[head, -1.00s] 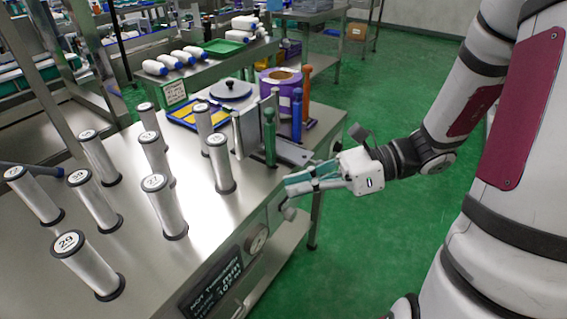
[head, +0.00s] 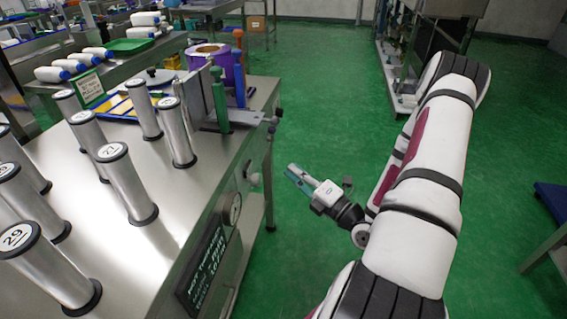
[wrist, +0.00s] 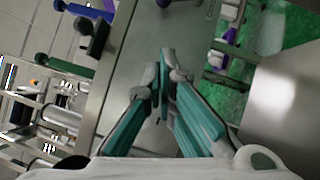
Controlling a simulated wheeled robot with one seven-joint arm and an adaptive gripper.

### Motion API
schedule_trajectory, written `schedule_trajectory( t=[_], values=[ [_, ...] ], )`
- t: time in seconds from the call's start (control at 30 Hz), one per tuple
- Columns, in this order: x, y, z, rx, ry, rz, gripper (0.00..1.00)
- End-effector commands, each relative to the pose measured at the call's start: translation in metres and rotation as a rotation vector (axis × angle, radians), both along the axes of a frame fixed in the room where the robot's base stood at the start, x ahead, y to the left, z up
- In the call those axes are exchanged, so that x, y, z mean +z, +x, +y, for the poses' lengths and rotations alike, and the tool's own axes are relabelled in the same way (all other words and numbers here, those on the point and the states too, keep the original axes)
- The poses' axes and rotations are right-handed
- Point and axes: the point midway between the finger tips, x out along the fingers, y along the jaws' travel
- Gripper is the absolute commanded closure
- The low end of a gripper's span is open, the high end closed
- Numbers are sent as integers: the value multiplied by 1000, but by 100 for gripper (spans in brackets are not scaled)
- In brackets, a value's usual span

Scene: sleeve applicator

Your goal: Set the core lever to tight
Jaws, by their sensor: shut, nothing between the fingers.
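My gripper (head: 293,169) is shut and empty. In the head view it shows against the green floor, to the right of the steel table's front edge and apart from it. In the wrist view its teal fingers (wrist: 163,78) come together at the tips. A green upright handle (head: 219,98), a blue one (head: 239,85) and an orange-topped one stand at the table's far right corner. A small dark-ended lever (head: 274,118) sticks out at that corner. A pale knob (head: 252,179) sits on the front side. I cannot tell which is the core lever.
Several numbered metal cylinders (head: 127,186) stand on the steel table (head: 190,205). A round gauge (head: 232,209) and a dark display (head: 203,268) are on its front side. A purple roll (head: 208,58) stands behind the handles.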

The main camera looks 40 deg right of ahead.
Motion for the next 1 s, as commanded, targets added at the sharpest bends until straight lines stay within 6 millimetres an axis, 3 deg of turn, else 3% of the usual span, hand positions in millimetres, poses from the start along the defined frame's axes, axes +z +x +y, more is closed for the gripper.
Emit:
schedule_trajectory(
  t=[0.5, 0.7, 1.0],
  values=[
    [17, 94, 6, 4, -7, -4, 100],
    [24, 111, -10, 3, -6, -1, 100],
    [28, 117, -16, 4, -3, -1, 100]
  ],
)
